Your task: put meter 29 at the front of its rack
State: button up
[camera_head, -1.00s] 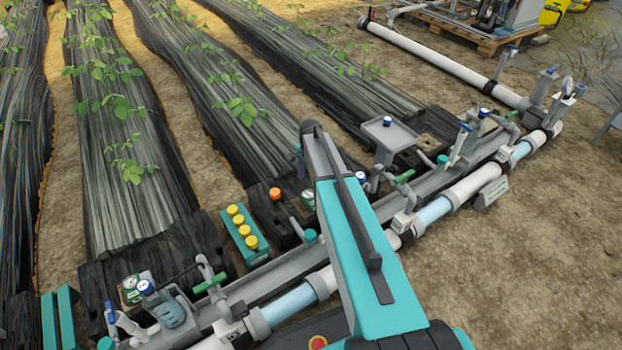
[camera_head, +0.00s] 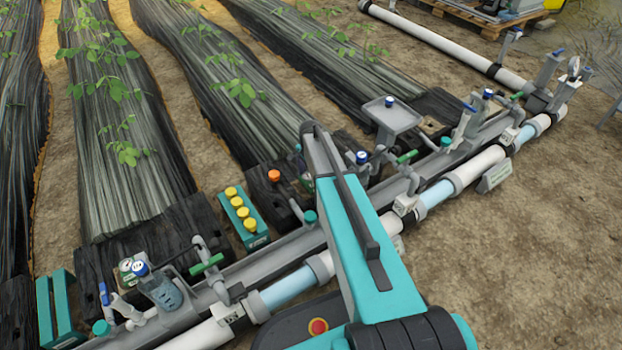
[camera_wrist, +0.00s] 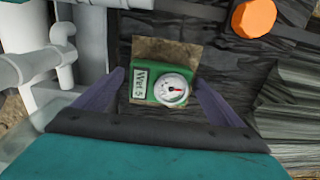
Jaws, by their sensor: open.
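A green meter (camera_wrist: 165,75) with a white round dial and red needle sits on a dark block in the wrist view. Its label seems to read "Wet 5"; I see no number 29. My gripper (camera_wrist: 159,77) is open, with one dark finger on each side of this meter and gaps between. In the head view the meter's spot is mostly hidden behind my arm. Another green meter (camera_head: 127,268) with a white dial stands at the lower left. I cannot read a number on it, and cannot tell which rack belongs to meter 29.
An orange cap (camera_wrist: 254,18) is close to the right finger; grey pipework (camera_wrist: 38,60) is on the left. In the head view, a teal rack (camera_head: 252,240) holds several yellow caps, and another teal rack (camera_head: 45,310) stands far left. A grey tray (camera_head: 395,115) stands behind the pipe.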

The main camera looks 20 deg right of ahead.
jog(key=c, duration=1.2)
notch_tip(320, 180, up, 11)
jog(key=p, duration=0.8)
dwell(0.7)
